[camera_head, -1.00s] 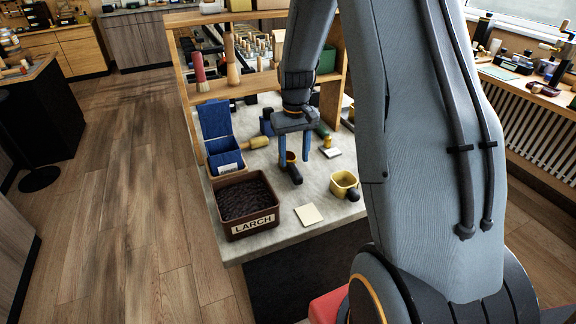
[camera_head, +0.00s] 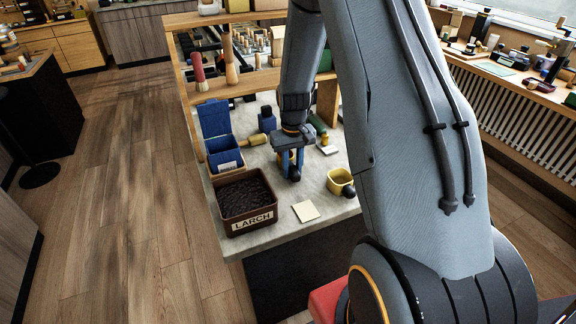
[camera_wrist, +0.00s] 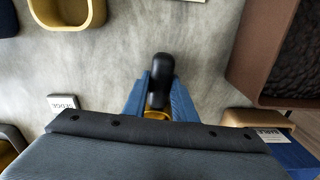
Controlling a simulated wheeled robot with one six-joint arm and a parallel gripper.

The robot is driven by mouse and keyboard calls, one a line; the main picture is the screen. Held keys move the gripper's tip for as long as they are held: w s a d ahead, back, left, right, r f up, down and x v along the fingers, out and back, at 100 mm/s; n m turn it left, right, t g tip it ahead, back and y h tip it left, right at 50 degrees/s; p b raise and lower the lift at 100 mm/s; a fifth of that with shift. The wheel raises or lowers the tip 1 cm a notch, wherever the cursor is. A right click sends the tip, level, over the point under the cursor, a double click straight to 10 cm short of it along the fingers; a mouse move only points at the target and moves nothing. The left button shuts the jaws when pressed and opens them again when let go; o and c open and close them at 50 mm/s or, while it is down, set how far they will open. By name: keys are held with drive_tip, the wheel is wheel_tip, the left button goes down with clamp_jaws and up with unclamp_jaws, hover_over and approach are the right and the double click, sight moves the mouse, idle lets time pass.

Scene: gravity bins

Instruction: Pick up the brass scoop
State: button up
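The brass scoop shows in the wrist view as a black handle (camera_wrist: 160,80) with a sliver of yellow bowl (camera_wrist: 157,115) below it, mostly hidden by my gripper body. In the head view its black handle (camera_head: 294,173) shows on the bench, and its bowl is hidden. My gripper (camera_head: 291,165) is low over the bench, pointing down. In the wrist view its two blue fingers (camera_wrist: 160,92) lie close against both sides of the handle, with no clear gap. It appears shut on the scoop, which is still at bench level.
A yellow scoop (camera_head: 340,182) with a black handle lies to the right. A brown LARCH bin (camera_head: 222,218) and a blue bin (camera_head: 211,160) stand to the left. A pale square card (camera_head: 305,211) lies in front. The wooden shelf (camera_head: 250,92) rises behind.

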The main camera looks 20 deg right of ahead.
sight(292, 167)
clamp_jaws()
drive_tip(key=shift+r, duration=0.2)
wheel_tip(292, 167, up, 10)
drive_tip(key=b, duration=0.3)
drive_tip(key=shift+f, duration=0.15)
drive_tip(key=shift+o, duration=0.4)
unclamp_jaws()
clamp_jaws()
